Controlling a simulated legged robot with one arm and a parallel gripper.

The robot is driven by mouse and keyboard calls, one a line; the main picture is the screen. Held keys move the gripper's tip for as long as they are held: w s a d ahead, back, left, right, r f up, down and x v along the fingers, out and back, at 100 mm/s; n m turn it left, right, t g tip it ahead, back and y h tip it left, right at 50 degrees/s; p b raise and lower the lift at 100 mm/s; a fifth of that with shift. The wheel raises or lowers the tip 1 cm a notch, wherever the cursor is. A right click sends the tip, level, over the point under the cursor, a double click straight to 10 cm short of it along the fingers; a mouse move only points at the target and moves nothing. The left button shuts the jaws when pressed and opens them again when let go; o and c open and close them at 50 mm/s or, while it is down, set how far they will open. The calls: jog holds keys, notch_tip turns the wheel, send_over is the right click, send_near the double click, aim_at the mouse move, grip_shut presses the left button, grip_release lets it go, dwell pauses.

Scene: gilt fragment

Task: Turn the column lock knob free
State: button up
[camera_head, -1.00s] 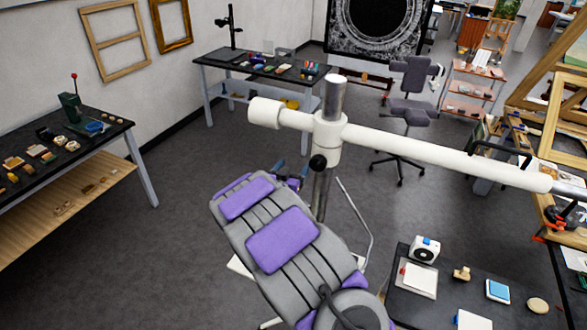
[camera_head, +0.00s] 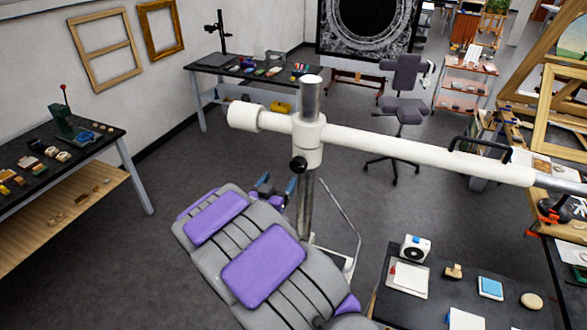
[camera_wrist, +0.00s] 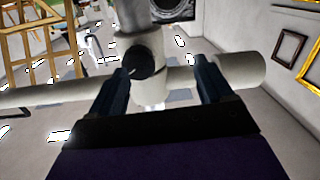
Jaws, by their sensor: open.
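The black column lock knob (camera_head: 298,165) sits on the white collar (camera_head: 309,143) around the upright metal column (camera_head: 311,100). A white horizontal boom (camera_head: 410,150) passes through the collar. The knob also shows in the wrist view (camera_wrist: 140,62), just beyond the tip of the left finger. My gripper (camera_wrist: 166,66) is open, with dark blue fingers apart and nothing between them. The collar and column stand beyond the gap. In the head view my gripper (camera_head: 267,186) is left of the column and below the knob, partly hidden. I cannot tell whether a finger touches the knob.
A black-topped table (camera_head: 455,290) with a white device (camera_head: 415,248) and small items stands at right. A workbench (camera_head: 60,165) is at left and another (camera_head: 255,72) at the back. A grey swivel chair (camera_head: 402,110) stands behind the column. Open floor lies at left.

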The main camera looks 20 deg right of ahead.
jog(key=v, duration=1.2)
jog(key=shift+d+r, duration=0.15)
jog(key=shift+r, duration=0.2)
dwell(0.5)
jog(key=shift+s, duration=0.1)
dwell(0.4)
jog(key=b+v, duration=0.1)
jog(key=v, duration=1.6)
jog(key=shift+a+b, duration=0.3)
jog(key=shift+b, duration=0.1)
jog(key=shift+f, duration=0.1)
